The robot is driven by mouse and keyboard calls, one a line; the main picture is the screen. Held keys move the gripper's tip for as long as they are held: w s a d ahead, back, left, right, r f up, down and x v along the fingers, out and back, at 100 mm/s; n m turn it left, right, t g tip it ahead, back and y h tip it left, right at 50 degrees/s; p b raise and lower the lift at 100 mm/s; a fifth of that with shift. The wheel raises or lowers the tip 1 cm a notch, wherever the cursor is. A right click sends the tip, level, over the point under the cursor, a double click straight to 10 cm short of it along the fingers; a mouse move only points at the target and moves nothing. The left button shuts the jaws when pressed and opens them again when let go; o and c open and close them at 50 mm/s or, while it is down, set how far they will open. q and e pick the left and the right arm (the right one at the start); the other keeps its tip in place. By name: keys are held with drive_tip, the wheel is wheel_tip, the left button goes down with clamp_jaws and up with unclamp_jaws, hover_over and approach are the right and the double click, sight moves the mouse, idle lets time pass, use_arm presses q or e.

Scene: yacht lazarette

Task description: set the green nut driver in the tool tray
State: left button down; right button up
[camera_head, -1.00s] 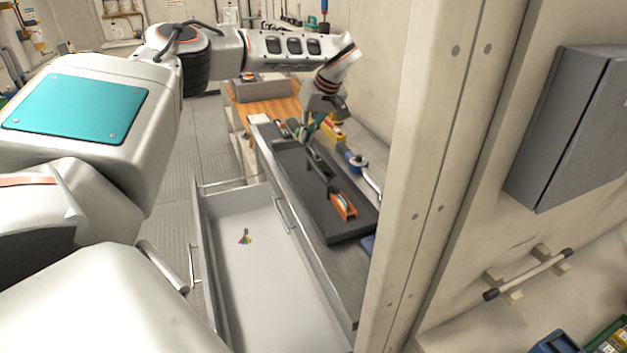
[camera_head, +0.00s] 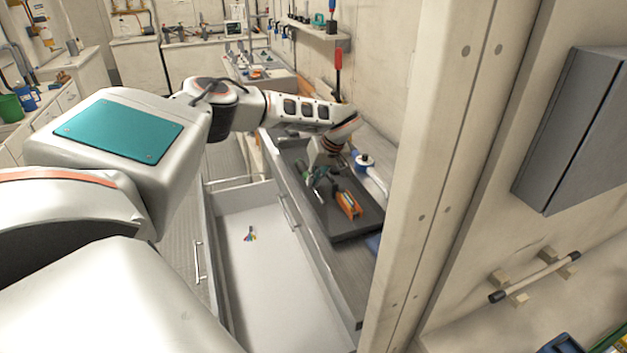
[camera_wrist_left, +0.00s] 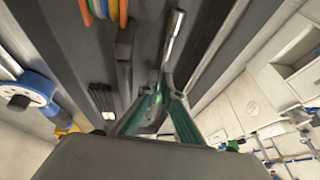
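The green nut driver (camera_wrist_left: 175,40) shows in the left wrist view as a metal shaft with a green handle part between my fingers. My left gripper (camera_wrist_left: 158,92) is closed around the handle, and the shaft points away from the palm. In the head view the left gripper (camera_head: 320,182) is over the dark tool tray (camera_head: 345,232), close to its floor; I cannot tell whether the driver touches it. The tray also fills much of the wrist view (camera_wrist_left: 60,35). The wrist hides part of the tray in the head view. My right gripper is not in view.
An orange tool (camera_head: 348,204) lies in the tray's near part. A blue and white round item (camera_head: 363,160) sits beside the tray towards the wall. An open drawer (camera_head: 275,290) with a small multicoloured item (camera_head: 250,234) juts out below. A pale post (camera_head: 440,150) stands close on the right.

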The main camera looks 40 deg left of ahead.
use_arm(q)
drive_tip(key=shift+f, duration=0.15)
drive_tip(key=c, duration=2.6)
unclamp_jaws()
drive_tip(key=shift+o, duration=0.2)
drive_tip(key=v, duration=1.2)
